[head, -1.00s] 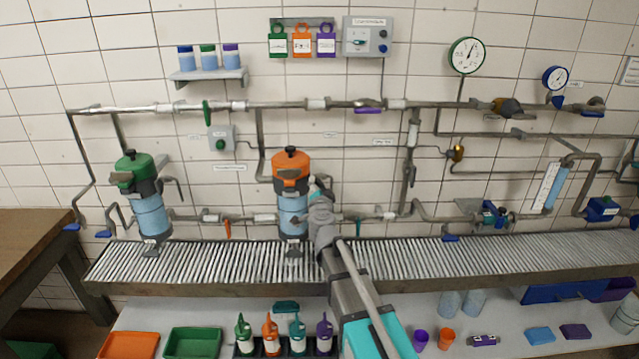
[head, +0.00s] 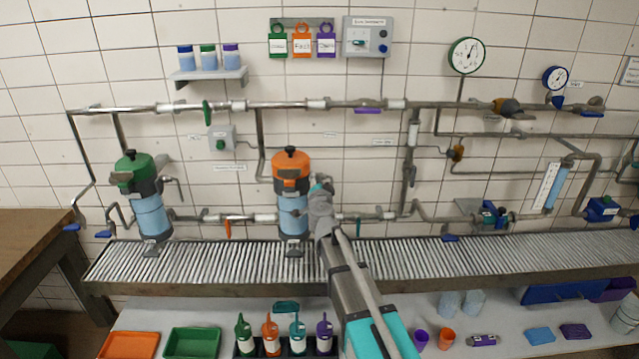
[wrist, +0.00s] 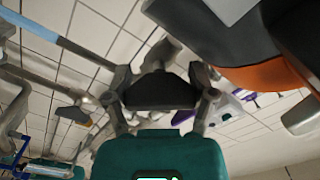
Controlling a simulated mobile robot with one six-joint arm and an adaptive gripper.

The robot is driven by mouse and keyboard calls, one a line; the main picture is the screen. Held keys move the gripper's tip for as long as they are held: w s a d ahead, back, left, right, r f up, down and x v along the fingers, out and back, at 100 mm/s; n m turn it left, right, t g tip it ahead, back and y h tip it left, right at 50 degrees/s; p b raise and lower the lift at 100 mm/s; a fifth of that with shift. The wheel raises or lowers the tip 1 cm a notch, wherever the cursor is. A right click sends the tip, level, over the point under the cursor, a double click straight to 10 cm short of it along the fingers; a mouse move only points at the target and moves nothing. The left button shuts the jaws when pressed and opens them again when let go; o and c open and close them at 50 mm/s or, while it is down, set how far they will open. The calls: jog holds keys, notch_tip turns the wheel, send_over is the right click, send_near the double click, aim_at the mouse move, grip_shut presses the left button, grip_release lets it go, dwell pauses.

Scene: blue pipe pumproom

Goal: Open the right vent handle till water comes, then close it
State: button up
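The right canister has an orange lid (head: 291,168) and a blue see-through body (head: 292,212); it stands upright on the slatted shelf. My gripper (head: 320,188) is close to this canister's right side, at about lid-base height. The right vent handle cannot be made out in the head view, where my gripper and wrist cover that spot. In the wrist view my gripper's fingers (wrist: 161,78) stand apart, with a grey pipe-like part (wrist: 160,52) beyond them; I cannot tell if they touch it. The orange lid (wrist: 262,78) looms at upper right there. No running water is visible.
The green-lidded canister (head: 132,165) stands at left, with its own bent side pipe (head: 174,184). Pipes run along the wall above and beside my arm. The slatted shelf (head: 480,256) is clear to the right. Small bottles (head: 271,335) stand below, left of my arm.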

jog(key=shift+c, duration=0.5)
jog(key=shift+m, duration=0.3)
jog(key=m, duration=0.3)
jog(key=shift+m, duration=2.4)
jog(key=o, duration=0.9)
jog(key=shift+c, duration=0.2)
